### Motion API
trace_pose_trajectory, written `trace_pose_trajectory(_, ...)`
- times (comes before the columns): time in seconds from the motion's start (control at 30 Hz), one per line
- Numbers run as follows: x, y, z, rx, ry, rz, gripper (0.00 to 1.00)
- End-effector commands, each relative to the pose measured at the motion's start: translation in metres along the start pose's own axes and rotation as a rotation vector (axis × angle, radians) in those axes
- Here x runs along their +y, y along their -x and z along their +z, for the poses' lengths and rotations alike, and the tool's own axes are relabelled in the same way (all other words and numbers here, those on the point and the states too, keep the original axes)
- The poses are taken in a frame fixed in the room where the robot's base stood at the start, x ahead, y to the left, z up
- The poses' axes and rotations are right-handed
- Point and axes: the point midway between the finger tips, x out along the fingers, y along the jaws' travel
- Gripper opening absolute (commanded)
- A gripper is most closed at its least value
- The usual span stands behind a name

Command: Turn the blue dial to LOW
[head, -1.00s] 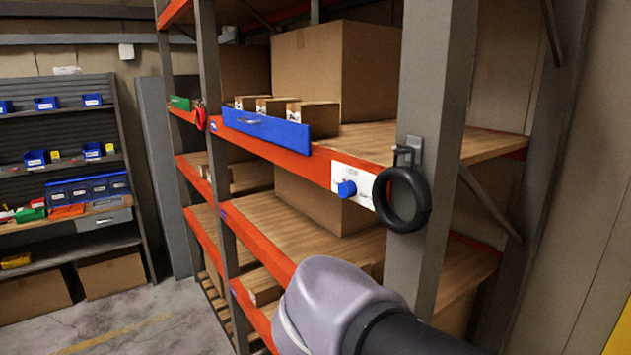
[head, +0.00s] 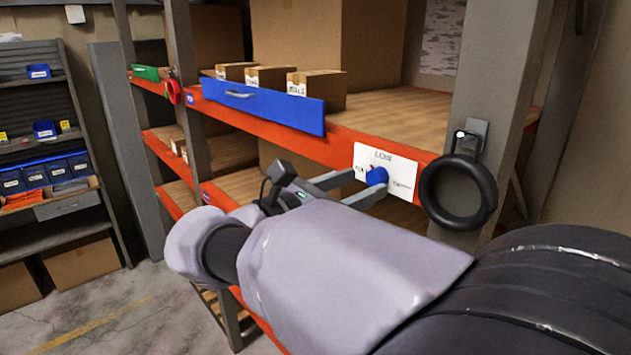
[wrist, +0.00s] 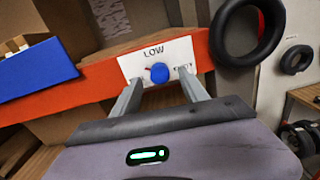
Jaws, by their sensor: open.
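The blue dial (head: 377,175) sits on a white plate (head: 404,170) fixed to the orange shelf beam. The word LOW stands above the dial; smaller labels to its left and right are too small to read surely. In the wrist view the dial (wrist: 159,73) shows between and just beyond my fingertips, with a small red mark at its upper left. My gripper (wrist: 158,84) is open, one finger on each side of the dial. In the head view my gripper (head: 366,184) reaches the plate from the left. I cannot tell whether the fingers touch the dial.
A black ring (head: 459,192) hangs on a hook on the grey post, close right of the plate. A blue drawer front (head: 262,106) with a handle is on the beam to the left. Several cardboard boxes (head: 316,84) stand on the shelf above.

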Motion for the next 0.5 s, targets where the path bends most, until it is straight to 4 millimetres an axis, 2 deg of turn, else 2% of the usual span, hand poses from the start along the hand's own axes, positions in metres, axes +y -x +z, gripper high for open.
trace_pose_trajectory(0.1, 0.000, -0.017, 0.000, 0.000, 0.001, -0.001, 0.52)
trace_pose_trajectory(0.2, 0.000, -0.024, 0.000, 0.000, 0.000, 0.000, 0.52)
trace_pose_trajectory(0.47, 0.000, -0.026, 0.000, 0.000, 0.000, 0.001, 0.52)
trace_pose_trajectory(0.5, 0.000, -0.026, 0.000, 0.000, 0.000, 0.001, 0.46)
